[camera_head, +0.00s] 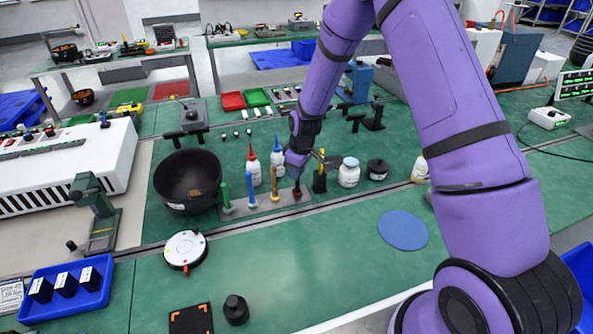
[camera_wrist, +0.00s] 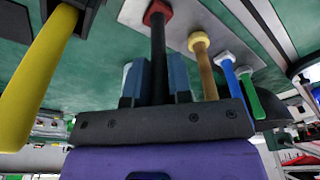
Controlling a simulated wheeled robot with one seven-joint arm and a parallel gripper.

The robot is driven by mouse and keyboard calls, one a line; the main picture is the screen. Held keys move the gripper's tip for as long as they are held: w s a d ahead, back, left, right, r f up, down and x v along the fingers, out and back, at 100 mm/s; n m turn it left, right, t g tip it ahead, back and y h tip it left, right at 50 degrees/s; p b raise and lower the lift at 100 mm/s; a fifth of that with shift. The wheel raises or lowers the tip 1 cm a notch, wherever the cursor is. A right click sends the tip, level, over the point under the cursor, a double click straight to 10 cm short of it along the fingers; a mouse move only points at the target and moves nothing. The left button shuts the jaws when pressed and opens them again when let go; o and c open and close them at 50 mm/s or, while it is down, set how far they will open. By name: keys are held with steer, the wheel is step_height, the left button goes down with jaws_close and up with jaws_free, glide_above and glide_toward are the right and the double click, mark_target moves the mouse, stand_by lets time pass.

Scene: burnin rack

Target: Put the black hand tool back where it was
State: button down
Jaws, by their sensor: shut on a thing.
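My gripper (camera_head: 297,168) points down at the right end of a row of upright hand tools. Its blue fingers in the wrist view (camera_wrist: 156,85) are shut on the black hand tool (camera_wrist: 158,50), whose shaft stands between them. The tool's red collar (camera_wrist: 157,12) is at its lower end, over the grey strip (camera_head: 263,202); I cannot tell whether it touches. To its left stand the orange-yellow tool (camera_head: 274,185), the blue tool (camera_head: 250,188) and the green tool (camera_head: 225,195) on the strip.
A yellow-and-black tool (camera_head: 320,178) stands close on the right. Red-capped (camera_head: 252,165) and blue-capped (camera_head: 277,158) bottles are behind the row. A black bowl (camera_head: 188,181) is left and a white jar (camera_head: 349,173) right. The green mat in front is mostly clear around a blue disc (camera_head: 403,230).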

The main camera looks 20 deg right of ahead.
steer(key=c, duration=1)
jaws_free()
steer(key=shift+f, duration=0.1)
steer(key=shift+c, duration=0.2)
steer(key=s+d+r+m+t, duration=0.15)
steer(key=s+r, duration=0.25)
steer(key=r, duration=0.8)
steer(key=s+d+r+m, duration=0.15)
steer(key=s+r, duration=0.25)
steer(key=r, duration=0.9)
steer(key=s+d+r+m, duration=0.1)
steer(key=s+r, duration=0.3)
steer(key=s, duration=0.5)
steer(key=s+d+r+m+t, duration=0.1)
steer(key=s+r+m, duration=0.2)
steer(key=s, duration=0.7)
steer(key=s+d+r+m+t+h, duration=0.1)
steer(key=s+d+r+m, duration=0.1)
steer(key=s+r, duration=0.5)
steer(key=shift+s, duration=1.15)
steer(key=shift+r+t, duration=0.1)
steer(key=shift+t, duration=0.15)
